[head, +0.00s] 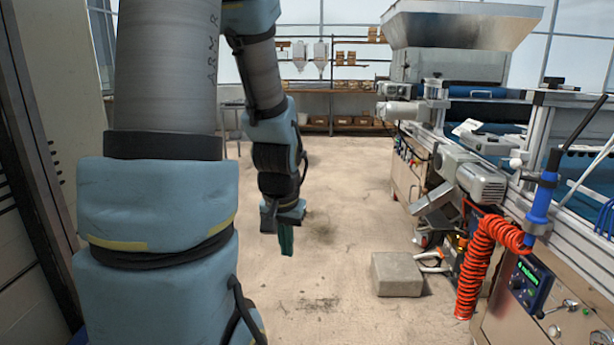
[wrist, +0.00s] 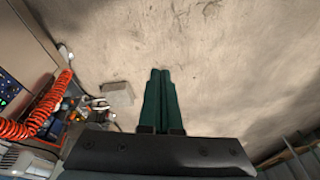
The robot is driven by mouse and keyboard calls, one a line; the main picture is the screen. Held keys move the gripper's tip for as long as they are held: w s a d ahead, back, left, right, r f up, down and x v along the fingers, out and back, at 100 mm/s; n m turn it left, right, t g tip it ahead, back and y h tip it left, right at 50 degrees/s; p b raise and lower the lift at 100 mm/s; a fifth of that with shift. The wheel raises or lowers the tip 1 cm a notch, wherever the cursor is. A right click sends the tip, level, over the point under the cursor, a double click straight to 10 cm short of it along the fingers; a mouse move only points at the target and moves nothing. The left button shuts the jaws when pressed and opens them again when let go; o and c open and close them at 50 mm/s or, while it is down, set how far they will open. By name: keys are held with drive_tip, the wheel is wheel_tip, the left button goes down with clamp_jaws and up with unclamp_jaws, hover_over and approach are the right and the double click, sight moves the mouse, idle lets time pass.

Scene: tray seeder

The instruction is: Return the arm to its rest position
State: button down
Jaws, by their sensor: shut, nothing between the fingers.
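My gripper (head: 286,240) hangs fingers-down at the end of my arm, over open floor left of the machine in the head view. In the wrist view my gripper (wrist: 160,75) shows its two green fingers side by side, touching, with nothing between them. My arm's large blue-grey and grey links fill the left part of the head view and hide some of the floor behind them.
The tray seeder (head: 455,165) runs along the right, with a coiled orange hose (head: 475,270) and a control box (head: 531,282). A concrete block (head: 397,274) lies on the floor (head: 335,210) beside it. Shelves (head: 340,108) stand at the back. The middle floor is clear.

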drive_tip(key=s+a+r+n+g, duration=0.1)
drive_tip(key=s+a+r+n, duration=0.1)
drive_tip(key=s, duration=0.3)
wheel_tip(320, 180, up, 15)
drive_tip(key=p, duration=1.5)
drive_tip(key=shift+a, duration=0.2)
drive_tip(key=shift+d, duration=0.1)
